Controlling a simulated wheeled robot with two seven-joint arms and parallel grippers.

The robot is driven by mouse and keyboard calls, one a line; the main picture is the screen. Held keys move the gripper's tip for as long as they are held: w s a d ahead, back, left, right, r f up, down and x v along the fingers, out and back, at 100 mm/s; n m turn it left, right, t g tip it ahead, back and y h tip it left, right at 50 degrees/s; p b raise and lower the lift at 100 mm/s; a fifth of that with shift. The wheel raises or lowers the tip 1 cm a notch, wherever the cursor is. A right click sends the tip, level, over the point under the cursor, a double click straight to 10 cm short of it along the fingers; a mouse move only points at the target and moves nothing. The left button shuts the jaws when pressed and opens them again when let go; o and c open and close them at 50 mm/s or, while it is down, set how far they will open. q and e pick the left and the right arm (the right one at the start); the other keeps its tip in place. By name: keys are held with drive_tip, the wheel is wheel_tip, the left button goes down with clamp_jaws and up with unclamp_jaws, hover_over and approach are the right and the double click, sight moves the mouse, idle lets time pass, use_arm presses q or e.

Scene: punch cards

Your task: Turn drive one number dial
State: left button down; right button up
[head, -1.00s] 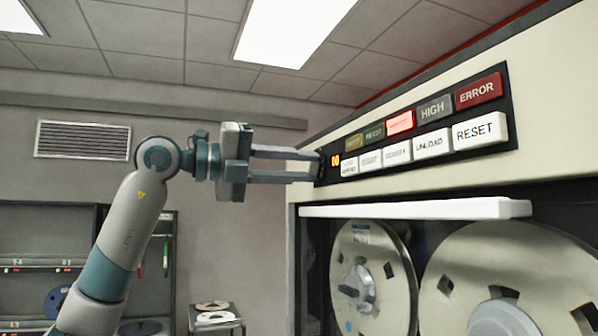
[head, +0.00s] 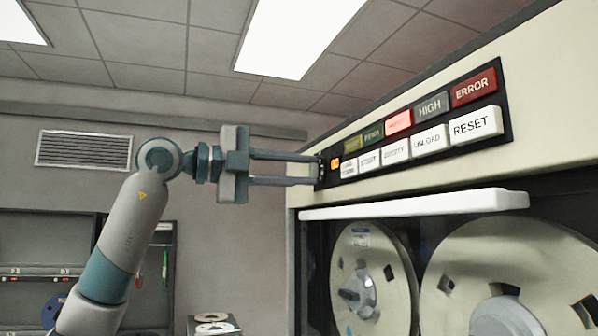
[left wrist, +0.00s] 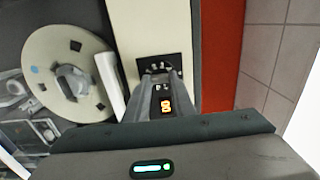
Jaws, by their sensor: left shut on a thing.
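The number dial (left wrist: 158,69) is at the left end of the drive's black control panel (left wrist: 182,67), with white marks around it. My left gripper (head: 317,170) reaches from the left with both fingers level, one above the other, tips at the panel. It is shut on the dial; the fingers also show in the left wrist view (left wrist: 156,78). An orange digit display (head: 335,163) glows just right of the fingertips. My right gripper is not in view.
A row of lamps and white buttons, with RESET (head: 475,125) at the right end, runs along the panel. Below it, a white ledge (head: 415,205) juts out above two tape reels (head: 372,280). A small stand with reels (head: 212,325) is at the lower left.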

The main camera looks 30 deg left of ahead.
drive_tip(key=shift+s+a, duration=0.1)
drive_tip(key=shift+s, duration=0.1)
use_arm(q)
drive_tip(key=c, duration=1.5)
unclamp_jaws()
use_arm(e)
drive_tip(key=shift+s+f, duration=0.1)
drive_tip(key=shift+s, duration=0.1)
use_arm(q)
drive_tip(key=shift+s+a, duration=0.1)
drive_tip(key=v, duration=1.7)
drive_tip(key=shift+a, duration=0.1)
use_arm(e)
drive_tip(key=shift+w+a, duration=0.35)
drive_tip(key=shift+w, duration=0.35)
